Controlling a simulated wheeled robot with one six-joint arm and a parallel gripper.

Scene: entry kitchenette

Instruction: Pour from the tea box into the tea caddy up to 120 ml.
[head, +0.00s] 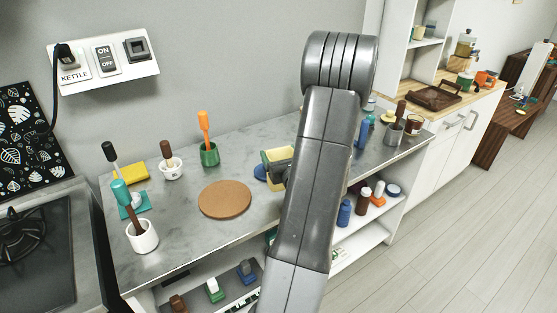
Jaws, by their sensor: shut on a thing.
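My arm crosses the middle of the head view and hides much of the counter behind it. A dark part of my gripper (284,171) shows just left of the arm, over the grey marble counter (165,212). It is shut on a pale yellow box (277,155), which I take to be the tea box. Only the box's left part shows, and I cannot tell its tilt or whether anything flows from it. A blue round thing (260,172) lies just left of the box, partly hidden. I cannot make out the tea caddy for certain.
A round cork mat (225,199) lies left of the gripper. Several pots with tools stand left, including a green pot (210,155) and a white pot (142,237). A hob (35,255) is at far left.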

